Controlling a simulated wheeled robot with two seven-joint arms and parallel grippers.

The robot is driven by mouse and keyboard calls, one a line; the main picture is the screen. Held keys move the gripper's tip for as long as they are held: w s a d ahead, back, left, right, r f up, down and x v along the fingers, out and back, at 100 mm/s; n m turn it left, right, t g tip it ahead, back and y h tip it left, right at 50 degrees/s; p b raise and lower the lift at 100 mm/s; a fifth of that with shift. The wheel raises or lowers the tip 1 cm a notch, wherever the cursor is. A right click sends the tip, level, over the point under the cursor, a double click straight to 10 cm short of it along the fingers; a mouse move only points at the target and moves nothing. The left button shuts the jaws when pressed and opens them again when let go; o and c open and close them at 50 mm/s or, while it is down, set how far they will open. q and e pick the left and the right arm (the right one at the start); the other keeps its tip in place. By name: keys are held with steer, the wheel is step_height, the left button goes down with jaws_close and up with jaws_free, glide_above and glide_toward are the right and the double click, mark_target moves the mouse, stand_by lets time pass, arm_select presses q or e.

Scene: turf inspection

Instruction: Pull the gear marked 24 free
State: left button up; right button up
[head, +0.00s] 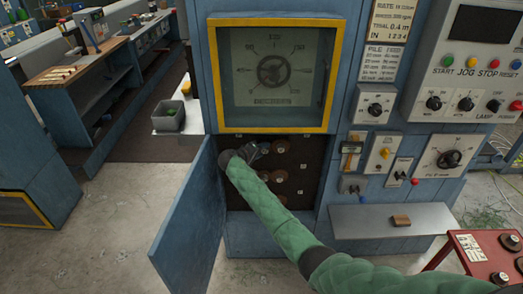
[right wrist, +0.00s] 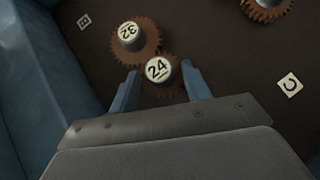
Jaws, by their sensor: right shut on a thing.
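The gear marked 24 (right wrist: 158,69) is a small brown toothed gear with a pale round hub face, seen in the right wrist view. My right gripper (right wrist: 160,84) has one finger on each side of it and is shut on it. The gear marked 32 (right wrist: 129,33) sits just beside it, up and to the left; their teeth look touching or nearly so. In the head view my right gripper (head: 251,152) reaches into the open cabinet and hides most of the gear marked 24. I cannot tell whether it is still seated. My left gripper is not in view.
Another gear (right wrist: 267,8) is at the top right of the wrist view. Small tags marked E (right wrist: 84,21) and C (right wrist: 288,84) are on the dark back panel. The blue cabinet door (head: 190,228) stands open at the left. A metal shelf (head: 370,223) is at the right.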

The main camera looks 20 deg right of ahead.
steer(key=shift+s+a+p, duration=0.2)
steer(key=shift+s+p, duration=0.2)
steer(key=shift+s, duration=0.35)
steer(key=s+p, duration=0.1)
steer(key=s, duration=0.1)
steer(key=s+a+p, duration=0.1)
steer(key=s, duration=0.1)
steer(key=shift+s+a, duration=0.2)
steer(key=shift+s, duration=0.2)
stand_by(0.4)
steer(key=shift+f, duration=0.1)
